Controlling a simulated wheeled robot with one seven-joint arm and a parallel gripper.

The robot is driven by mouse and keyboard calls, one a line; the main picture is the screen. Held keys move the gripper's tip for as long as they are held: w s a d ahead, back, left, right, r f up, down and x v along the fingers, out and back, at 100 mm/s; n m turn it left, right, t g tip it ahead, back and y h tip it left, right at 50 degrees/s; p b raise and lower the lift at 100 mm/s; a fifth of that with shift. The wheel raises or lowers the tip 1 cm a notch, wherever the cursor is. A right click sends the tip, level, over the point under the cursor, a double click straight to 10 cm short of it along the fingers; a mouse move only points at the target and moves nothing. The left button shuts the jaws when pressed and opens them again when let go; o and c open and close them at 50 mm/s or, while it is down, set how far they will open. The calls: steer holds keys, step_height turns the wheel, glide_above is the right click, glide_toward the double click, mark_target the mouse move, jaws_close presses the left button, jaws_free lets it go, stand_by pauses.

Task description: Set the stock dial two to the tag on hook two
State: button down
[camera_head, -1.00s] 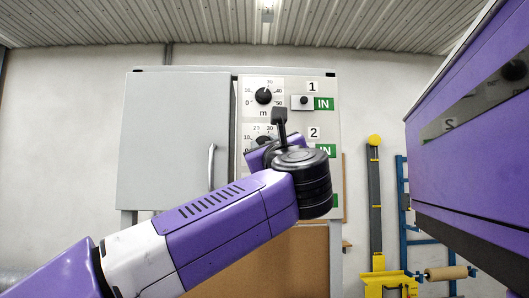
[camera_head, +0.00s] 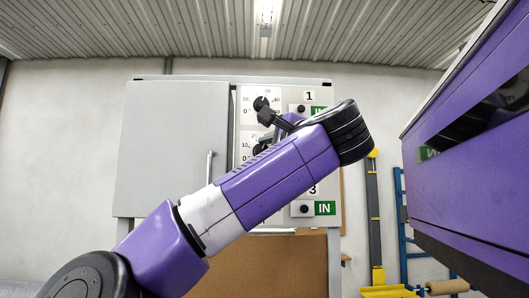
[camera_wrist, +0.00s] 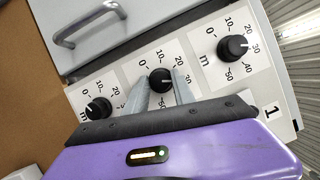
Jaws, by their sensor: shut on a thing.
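Stock dial two (camera_wrist: 160,79) is the middle of three black knobs in the wrist view, with a printed scale around it. My gripper (camera_wrist: 160,92) has one grey finger on each side of this knob and is shut on it. A short light mark shows on the knob, but its exact reading is hard to tell. In the head view my arm hides most of dial two and its number label, and the fingers cannot be made out there. No hook or tag can be made out in either view.
Dial one (camera_wrist: 233,47) and the third dial (camera_wrist: 98,108) flank dial two. A grey cabinet door (camera_head: 170,150) with a handle is left of the dials. Sliders with green IN labels (camera_head: 325,208) are to their right. A purple machine (camera_head: 475,150) stands close at the right.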

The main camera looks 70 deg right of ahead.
steer(key=n+g+y, duration=0.1)
steer(key=n, duration=0.2)
steer(key=n+g, duration=0.2)
steer(key=n, duration=0.2)
steer(key=shift+w+r+n+y, duration=0.1)
steer(key=shift+r+n+y, duration=0.05)
steer(key=shift+n+y, duration=0.2)
stand_by(0.4)
steer(key=c, duration=1.1)
jaws_free()
steer(key=shift+o, duration=0.2)
steer(key=b+v, duration=0.2)
steer(key=v, duration=0.6)
